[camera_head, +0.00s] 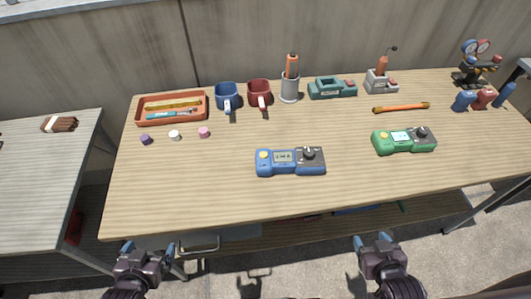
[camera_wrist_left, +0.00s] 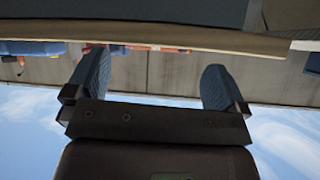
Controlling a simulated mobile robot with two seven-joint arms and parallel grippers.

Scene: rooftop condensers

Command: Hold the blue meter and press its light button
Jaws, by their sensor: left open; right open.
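The blue meter (camera_head: 290,161) lies on the wooden table near the middle of its front half. It has a small display, a dark panel with a black knob at its right end, and a yellow round button (camera_head: 263,157) at its left end. My left gripper (camera_head: 149,251) is open and empty, in front of the table's front edge and to the left of the meter. Its two blue fingers show apart in the left wrist view (camera_wrist_left: 151,85). My right gripper (camera_head: 375,242) is open and empty in front of the table, right of the meter.
A green meter (camera_head: 404,140) lies to the right on the table (camera_head: 200,187). Small caps (camera_head: 174,135) lie at left. Table room around the blue meter is clear.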

